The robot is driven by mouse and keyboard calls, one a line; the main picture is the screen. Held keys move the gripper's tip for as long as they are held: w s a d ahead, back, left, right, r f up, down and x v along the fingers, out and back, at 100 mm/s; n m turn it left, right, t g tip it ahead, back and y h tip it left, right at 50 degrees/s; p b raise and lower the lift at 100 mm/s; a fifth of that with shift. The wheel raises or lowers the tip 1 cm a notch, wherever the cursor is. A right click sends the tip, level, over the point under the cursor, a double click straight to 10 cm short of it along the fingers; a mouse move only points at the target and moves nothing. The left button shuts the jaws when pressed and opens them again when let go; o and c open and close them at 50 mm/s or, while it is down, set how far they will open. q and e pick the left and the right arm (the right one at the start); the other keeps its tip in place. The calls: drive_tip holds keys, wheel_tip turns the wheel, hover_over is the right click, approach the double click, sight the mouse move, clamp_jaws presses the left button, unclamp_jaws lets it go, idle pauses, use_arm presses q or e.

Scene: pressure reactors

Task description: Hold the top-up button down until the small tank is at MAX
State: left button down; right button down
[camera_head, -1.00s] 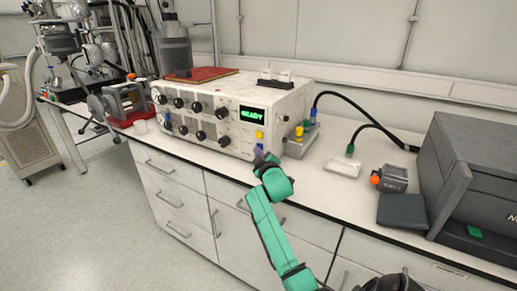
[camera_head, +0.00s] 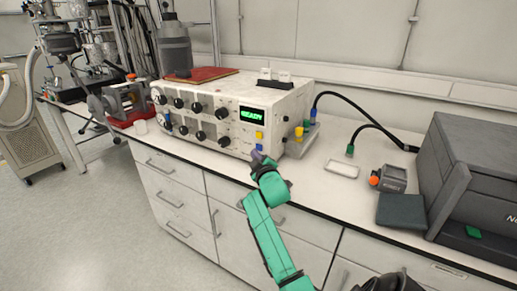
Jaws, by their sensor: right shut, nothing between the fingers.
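A white control box (camera_head: 225,108) stands on the bench, with several black knobs and a green display (camera_head: 252,115) reading READY. On the right of its front panel are a yellow button (camera_head: 259,134) and a blue button (camera_head: 259,147). I cannot read which one is the top-up button. My right gripper (camera_head: 257,156) is shut and empty, just below and in front of the blue button. I cannot tell whether it touches the panel. I cannot make out the small tank or a MAX mark for certain. My left gripper is not in view.
Right of the box are a white tray (camera_head: 342,168), a grey device with an orange knob (camera_head: 389,178), black cables and a large dark box (camera_head: 470,180). The bench front edge lies under my right arm.

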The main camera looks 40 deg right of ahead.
drive_tip(key=shift+s+a, duration=0.25)
drive_tip(key=shift+a, duration=0.55)
drive_tip(key=shift+s+a, duration=0.25)
drive_tip(key=shift+a, duration=0.55)
drive_tip(key=shift+s+a, duration=0.25)
drive_tip(key=shift+a, duration=0.55)
